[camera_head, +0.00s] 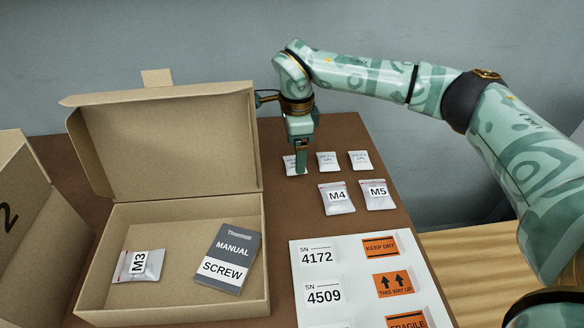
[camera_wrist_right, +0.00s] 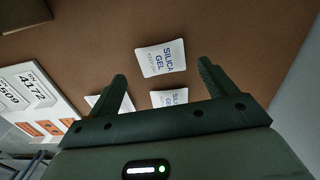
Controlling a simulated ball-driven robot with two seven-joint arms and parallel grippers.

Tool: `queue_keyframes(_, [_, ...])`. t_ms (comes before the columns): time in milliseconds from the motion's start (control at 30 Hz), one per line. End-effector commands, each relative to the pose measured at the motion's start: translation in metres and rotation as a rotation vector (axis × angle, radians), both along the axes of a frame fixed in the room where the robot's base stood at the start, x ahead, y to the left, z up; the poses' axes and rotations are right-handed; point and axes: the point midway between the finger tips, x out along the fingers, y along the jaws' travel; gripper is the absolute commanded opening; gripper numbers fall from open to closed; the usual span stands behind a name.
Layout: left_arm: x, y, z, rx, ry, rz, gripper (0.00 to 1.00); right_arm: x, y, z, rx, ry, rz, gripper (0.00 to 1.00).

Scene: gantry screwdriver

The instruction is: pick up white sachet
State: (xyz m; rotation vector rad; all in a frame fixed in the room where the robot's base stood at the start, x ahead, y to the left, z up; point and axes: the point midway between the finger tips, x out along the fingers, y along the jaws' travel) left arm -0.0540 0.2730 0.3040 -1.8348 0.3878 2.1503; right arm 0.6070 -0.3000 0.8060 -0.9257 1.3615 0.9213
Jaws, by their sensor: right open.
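Three small white silica gel sachets lie in a row on the brown table in the head view: the left one (camera_head: 289,166), the middle one (camera_head: 328,161) and the right one (camera_head: 360,160). My right gripper (camera_head: 301,172) is open and points down at the left sachet, partly covering it. In the right wrist view a silica gel sachet (camera_wrist_right: 162,58) lies between and just beyond the open fingers (camera_wrist_right: 162,72), with nothing held. A second silica gel sachet (camera_wrist_right: 169,98) is partly hidden by the gripper body. My left gripper is not in view.
Bags M4 (camera_head: 337,205) and M5 (camera_head: 378,201) lie in front of the sachets. An open cardboard box (camera_head: 180,208) at left holds an M3 bag (camera_head: 139,272) and a screw manual (camera_head: 226,245). A white label sheet (camera_head: 350,275) lies in front.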

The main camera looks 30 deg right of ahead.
Motion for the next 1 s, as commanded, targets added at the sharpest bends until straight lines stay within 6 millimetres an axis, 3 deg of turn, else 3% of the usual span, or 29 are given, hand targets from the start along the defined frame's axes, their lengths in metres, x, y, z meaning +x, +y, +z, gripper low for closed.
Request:
queue_keyframes(33, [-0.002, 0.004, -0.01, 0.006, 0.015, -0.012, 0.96, 0.003, 0.001, -0.022, 0.001, 0.013, 0.001, 0.84])
queue_keyframes(133, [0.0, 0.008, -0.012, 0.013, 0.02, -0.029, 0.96, 0.002, 0.001, -0.032, 0.0, 0.01, 0.001, 0.84])
queue_keyframes(433, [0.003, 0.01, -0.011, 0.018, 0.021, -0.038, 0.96, 0.002, 0.0, -0.032, -0.001, 0.003, 0.001, 0.84])
queue_keyframes(467, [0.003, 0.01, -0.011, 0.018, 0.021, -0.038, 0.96, 0.002, 0.001, -0.032, -0.001, 0.003, 0.001, 0.78])
queue_keyframes(600, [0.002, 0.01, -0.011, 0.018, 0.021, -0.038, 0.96, 0.002, 0.001, -0.032, -0.001, 0.003, 0.001, 0.39])
queue_keyframes(633, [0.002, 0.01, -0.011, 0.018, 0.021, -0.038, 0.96, 0.002, 0.001, -0.032, -0.001, 0.003, 0.001, 0.36])
queue_keyframes(867, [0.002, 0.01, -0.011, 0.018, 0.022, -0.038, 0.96, 0.002, 0.001, -0.032, 0.0, 0.002, 0.001, 0.36])
queue_keyframes(1000, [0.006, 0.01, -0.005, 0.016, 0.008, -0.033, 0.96, 0.002, 0.001, -0.018, -0.001, -0.002, 0.0, 0.36])
